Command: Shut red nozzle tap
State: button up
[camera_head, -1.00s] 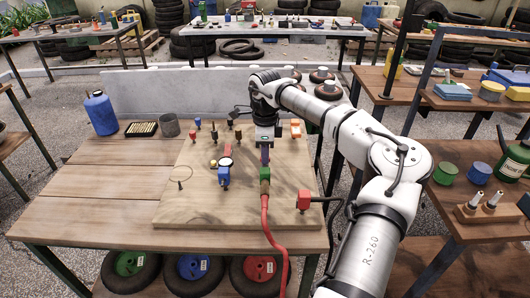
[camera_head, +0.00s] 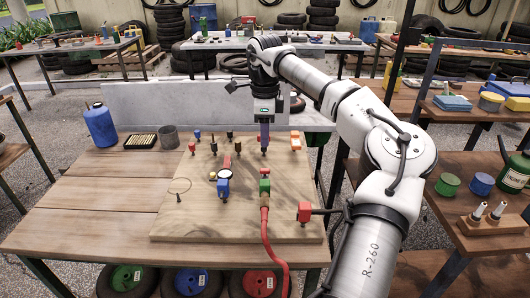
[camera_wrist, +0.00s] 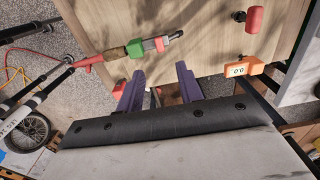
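A red hose runs up the board to a green fitting (camera_head: 265,186) with a small red piece (camera_head: 264,172) on top. This looks like the nozzle tap, but its handle angle is too small to read. In the wrist view the green fitting (camera_wrist: 136,50) and red piece (camera_wrist: 158,45) lie beyond my fingertips, apart from them. My gripper (camera_head: 265,150) points down over the board behind the fitting.
An orange block (camera_head: 295,140) and several small knobs stand at the back. A blue fitting (camera_head: 223,188) is left of the green one.

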jog(key=shift+r, duration=1.65)
